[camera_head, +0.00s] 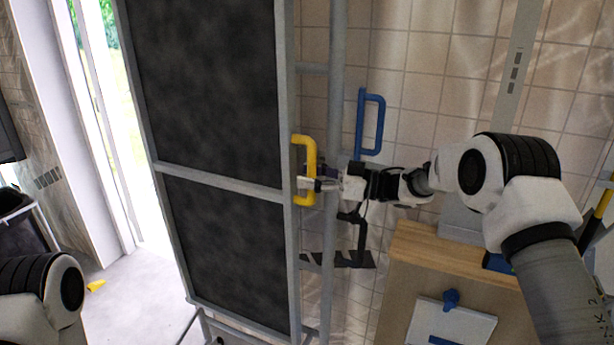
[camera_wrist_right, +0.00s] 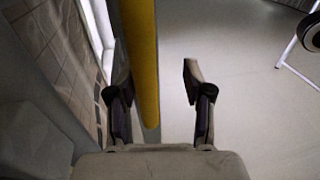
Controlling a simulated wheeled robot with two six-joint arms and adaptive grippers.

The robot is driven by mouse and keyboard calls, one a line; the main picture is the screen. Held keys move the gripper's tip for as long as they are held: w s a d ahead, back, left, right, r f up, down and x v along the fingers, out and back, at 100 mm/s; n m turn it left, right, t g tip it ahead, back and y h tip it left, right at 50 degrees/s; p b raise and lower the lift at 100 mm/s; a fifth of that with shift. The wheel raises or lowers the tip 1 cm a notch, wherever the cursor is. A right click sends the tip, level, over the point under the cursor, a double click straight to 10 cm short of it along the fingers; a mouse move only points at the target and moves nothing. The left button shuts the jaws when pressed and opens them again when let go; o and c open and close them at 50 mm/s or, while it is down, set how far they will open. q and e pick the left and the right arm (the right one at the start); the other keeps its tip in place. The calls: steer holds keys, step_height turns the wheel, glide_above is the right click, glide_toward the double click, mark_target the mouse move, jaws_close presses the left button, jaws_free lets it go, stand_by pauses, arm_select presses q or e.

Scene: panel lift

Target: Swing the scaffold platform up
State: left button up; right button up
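The scaffold platform (camera_head: 215,90) is a dark panel in a grey frame. It stands steeply upright in the head view. A yellow handle (camera_head: 312,160) sits on its right frame edge. My right gripper (camera_head: 310,184) is at the lower part of this handle. In the right wrist view the yellow bar (camera_wrist_right: 139,60) runs between the two spread fingers, close to the left finger, with a clear gap to the right finger. My right gripper is open. My left arm shows at the lower left, but its gripper is out of view.
A blue handle (camera_head: 373,125) stands right of a grey upright post (camera_head: 336,60) by the tiled wall. A wooden-topped cabinet (camera_head: 440,255) is at the lower right. Bare floor (camera_head: 140,290) lies left of the panel, by a bright doorway.

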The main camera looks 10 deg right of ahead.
steer(key=v, duration=1.1)
steer(key=shift+s+d, duration=0.1)
